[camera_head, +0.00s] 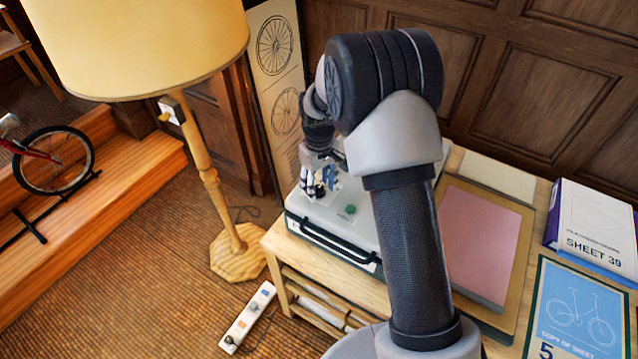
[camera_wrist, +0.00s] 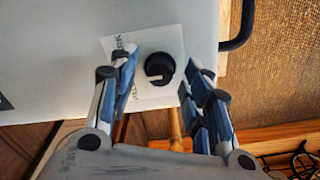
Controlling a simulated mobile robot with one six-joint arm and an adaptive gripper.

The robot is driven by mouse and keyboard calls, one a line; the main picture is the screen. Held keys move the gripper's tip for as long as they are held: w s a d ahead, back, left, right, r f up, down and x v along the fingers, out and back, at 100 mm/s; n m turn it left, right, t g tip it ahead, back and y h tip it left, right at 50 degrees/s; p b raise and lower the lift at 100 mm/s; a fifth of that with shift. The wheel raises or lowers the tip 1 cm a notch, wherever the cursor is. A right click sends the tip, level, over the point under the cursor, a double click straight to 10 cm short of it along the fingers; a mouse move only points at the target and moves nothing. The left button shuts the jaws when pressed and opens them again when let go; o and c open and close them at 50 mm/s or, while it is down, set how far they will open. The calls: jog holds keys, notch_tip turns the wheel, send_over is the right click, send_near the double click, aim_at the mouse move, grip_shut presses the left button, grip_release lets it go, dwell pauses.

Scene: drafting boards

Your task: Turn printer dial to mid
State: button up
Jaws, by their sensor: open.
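The printer (camera_head: 298,207) is a pale box with a black front handle, standing on the wooden table's left end. Its black round dial (camera_wrist: 159,67) sits on a white label in the wrist view, with a pale pointer mark on its lower left. Printed words stand around the dial, partly covered by a finger and too small to read surely. My gripper (camera_wrist: 158,64) is open, its blue-padded fingers on either side of the dial with gaps showing. In the head view my gripper (camera_head: 318,184) is over the printer top and largely covers the dial.
A green button (camera_head: 351,209) is on the printer top. A lamp (camera_head: 207,165) stands left of the table, with a power strip (camera_head: 247,317) on the floor. A pink board (camera_head: 480,240), a SHEET 39 box (camera_head: 592,235) and a blue bicycle sheet (camera_head: 577,310) lie to the right.

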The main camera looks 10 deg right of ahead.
aim_at(319, 187)
notch_tip(319, 187, up, 12)
dwell(0.5)
jog(key=shift+r, duration=0.1)
